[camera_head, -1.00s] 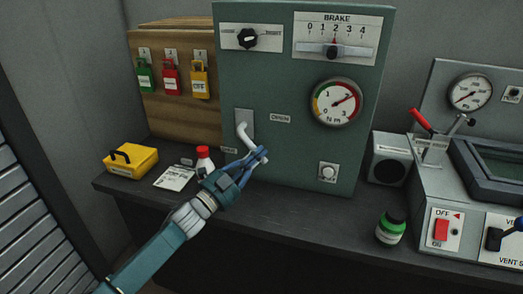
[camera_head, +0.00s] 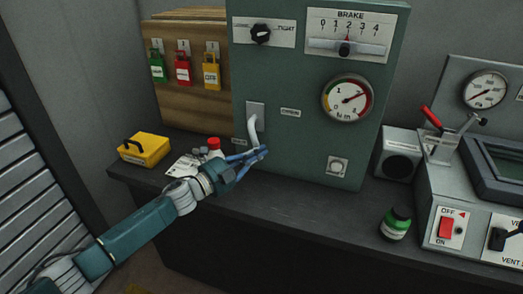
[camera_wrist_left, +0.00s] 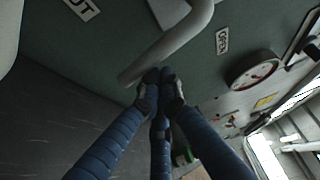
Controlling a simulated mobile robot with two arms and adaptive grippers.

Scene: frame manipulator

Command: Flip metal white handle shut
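The white metal handle (camera_head: 254,130) is a bent bar on a grey plate of the green panel. It points down in the head view, and its lower end is close to my left gripper's fingers. The handle (camera_wrist_left: 172,42) crosses the top of the left wrist view, its free end just left of the fingertips. My left gripper (camera_head: 263,152) has its blue fingers drawn together at the tips (camera_wrist_left: 160,82). The tips are at or beside the handle's end; I cannot tell whether they touch. Nothing shows between them. My right gripper is out of view.
An OPEN label (camera_head: 290,113) is right of the handle. A red-capped bottle (camera_head: 214,148) and a yellow box (camera_head: 143,149) stand on the counter by my left arm. A green bottle (camera_head: 396,223) stands at right. The counter below the panel is mostly clear.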

